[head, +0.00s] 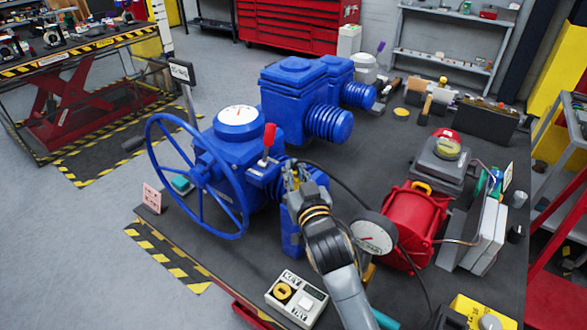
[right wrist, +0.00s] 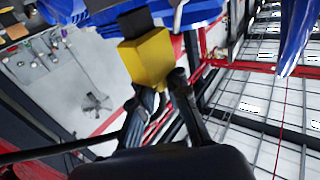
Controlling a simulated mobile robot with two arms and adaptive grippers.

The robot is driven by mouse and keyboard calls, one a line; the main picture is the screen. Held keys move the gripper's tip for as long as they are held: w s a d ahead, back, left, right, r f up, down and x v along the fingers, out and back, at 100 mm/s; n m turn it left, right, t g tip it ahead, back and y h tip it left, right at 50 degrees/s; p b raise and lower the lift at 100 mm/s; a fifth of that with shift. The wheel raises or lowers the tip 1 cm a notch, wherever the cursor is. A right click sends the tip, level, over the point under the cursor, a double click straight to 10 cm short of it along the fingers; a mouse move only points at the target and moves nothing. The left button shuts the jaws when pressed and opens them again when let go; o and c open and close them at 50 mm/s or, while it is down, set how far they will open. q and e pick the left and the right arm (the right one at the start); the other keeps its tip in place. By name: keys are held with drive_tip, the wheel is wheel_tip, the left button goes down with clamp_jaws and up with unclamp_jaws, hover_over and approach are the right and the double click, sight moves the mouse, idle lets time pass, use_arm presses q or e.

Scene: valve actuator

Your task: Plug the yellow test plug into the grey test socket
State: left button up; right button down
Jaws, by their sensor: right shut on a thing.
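My right gripper (head: 297,178) is at the front right side of the blue valve actuator (head: 235,140), just right of the red-handled lever (head: 268,140). In the right wrist view my right gripper (right wrist: 163,88) is shut on the yellow test plug (right wrist: 148,60), a yellow block at its fingertips. A dark block (right wrist: 135,22) sits at the plug's far end, close to blue housing; I cannot tell whether it is part of the plug or the grey test socket. I cannot make out the socket for sure in either view. My left gripper is not in view.
A black cable (head: 345,178) arcs right from near my gripper. A gauge (head: 373,236) and a red cylinder (head: 414,225) stand right of my arm. The key tray (head: 297,299) lies at the bench's front edge. A blue handwheel (head: 160,185) is at left.

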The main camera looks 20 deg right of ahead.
drive_tip(key=shift+f+b, duration=0.65)
drive_tip(key=shift+f, duration=0.55)
drive_tip(key=c, duration=1.3)
unclamp_jaws()
drive_tip(key=shift+o, duration=0.2)
drive_tip(key=s, duration=1.2)
